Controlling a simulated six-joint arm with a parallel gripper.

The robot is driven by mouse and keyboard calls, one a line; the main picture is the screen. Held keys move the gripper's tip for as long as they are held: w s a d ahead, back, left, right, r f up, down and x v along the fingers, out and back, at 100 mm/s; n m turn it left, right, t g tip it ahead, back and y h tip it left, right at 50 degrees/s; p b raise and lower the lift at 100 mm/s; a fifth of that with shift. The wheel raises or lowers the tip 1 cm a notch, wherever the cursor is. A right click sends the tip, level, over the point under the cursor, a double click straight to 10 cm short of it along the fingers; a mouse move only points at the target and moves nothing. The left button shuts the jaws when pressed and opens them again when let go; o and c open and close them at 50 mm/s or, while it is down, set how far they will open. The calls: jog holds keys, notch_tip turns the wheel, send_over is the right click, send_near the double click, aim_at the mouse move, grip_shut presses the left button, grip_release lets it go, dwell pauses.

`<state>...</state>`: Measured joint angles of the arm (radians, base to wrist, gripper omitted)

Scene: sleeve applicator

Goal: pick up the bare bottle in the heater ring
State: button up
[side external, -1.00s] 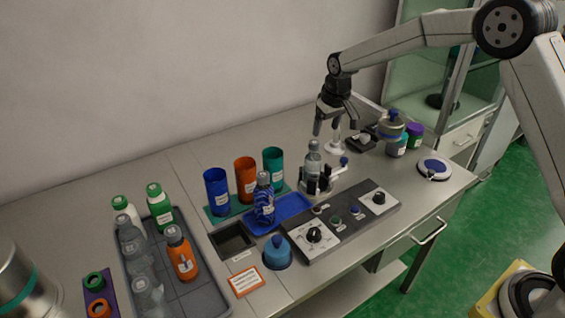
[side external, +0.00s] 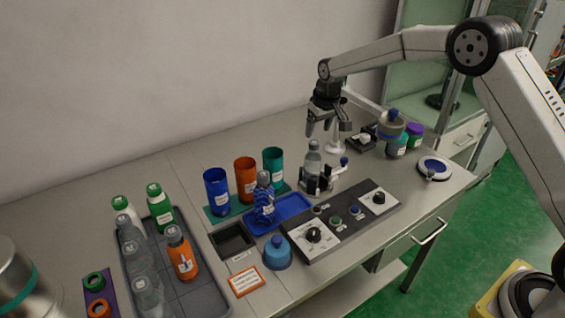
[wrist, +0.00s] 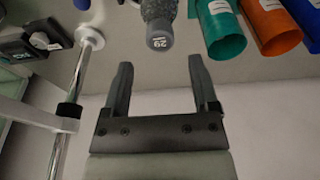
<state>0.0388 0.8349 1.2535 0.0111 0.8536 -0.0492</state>
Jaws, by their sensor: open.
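The bare bottle (side external: 313,160) is clear with a grey cap. It stands upright in the heater ring (side external: 318,185), whose dark blocks surround its lower part. In the wrist view the bottle (wrist: 160,12) shows at the top, with its grey numbered cap pointing towards my gripper. My gripper (side external: 328,130) is open and empty, just above and beside the bottle's cap in the side view. In the wrist view the cap lies beyond the tips of my open fingers (wrist: 160,62), roughly in line with the gap. The fingers do not appear to touch it.
Blue (side external: 217,192), orange (side external: 246,180) and teal (side external: 273,168) sleeves stand left of the ring. A patterned bottle (side external: 264,203) stands on a blue tray (side external: 292,203). A control panel (side external: 345,222) lies in front.

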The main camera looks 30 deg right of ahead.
aim_at(314, 142)
jog(key=shift+w+f, duration=0.25)
jog(key=shift+f, duration=0.85)
jog(key=shift+w+f, duration=0.2)
jog(key=shift+f, duration=0.95)
jog(key=shift+w+f, duration=0.25)
jog(key=shift+f, duration=0.85)
grip_shut()
jog(key=shift+r, duration=0.1)
jog(key=shift+r, duration=3.7)
